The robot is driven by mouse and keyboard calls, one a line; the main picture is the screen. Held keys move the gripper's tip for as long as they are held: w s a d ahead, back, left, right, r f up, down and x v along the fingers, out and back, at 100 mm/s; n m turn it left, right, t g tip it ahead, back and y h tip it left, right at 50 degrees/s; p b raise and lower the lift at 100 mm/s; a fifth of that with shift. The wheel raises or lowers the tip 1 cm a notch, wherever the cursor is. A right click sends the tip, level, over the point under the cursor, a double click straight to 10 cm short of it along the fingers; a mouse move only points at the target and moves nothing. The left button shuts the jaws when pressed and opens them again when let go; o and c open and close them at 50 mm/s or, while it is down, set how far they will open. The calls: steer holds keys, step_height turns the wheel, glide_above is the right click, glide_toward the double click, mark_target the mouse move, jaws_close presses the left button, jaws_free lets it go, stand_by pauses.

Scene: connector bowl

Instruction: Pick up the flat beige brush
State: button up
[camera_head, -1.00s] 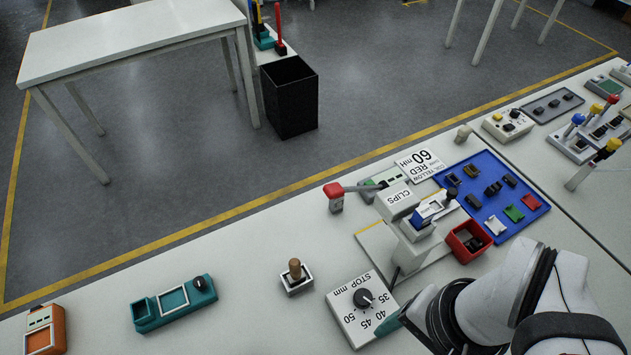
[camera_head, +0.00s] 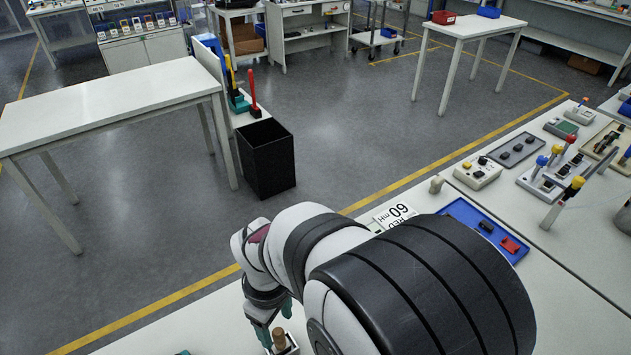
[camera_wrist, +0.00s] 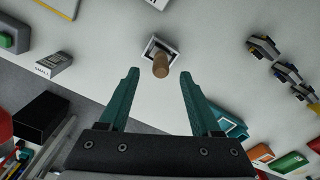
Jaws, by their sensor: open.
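The only brush-like thing I make out is a beige-brown wooden handle (camera_wrist: 161,66) standing in a small white square holder (camera_wrist: 155,50). In the head view, the handle (camera_head: 279,338) shows at the bottom edge, partly cut off; I cannot see bristles. My gripper (camera_wrist: 158,77) is open and empty, with its teal fingers pointing toward the handle, which appears between the fingertips and apart from both. In the head view, my gripper (camera_head: 272,318) is just above and beside the holder, partly hidden by my arm.
My arm hides much of the bench in the head view. A blue tray (camera_head: 462,208) with small parts lies behind it. In the wrist view, a teal box (camera_wrist: 232,126) lies right of the fingers.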

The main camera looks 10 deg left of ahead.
mark_target(277, 331)
step_height(277, 331, down, 5)
steer(key=shift+f, duration=0.2)
jaws_close()
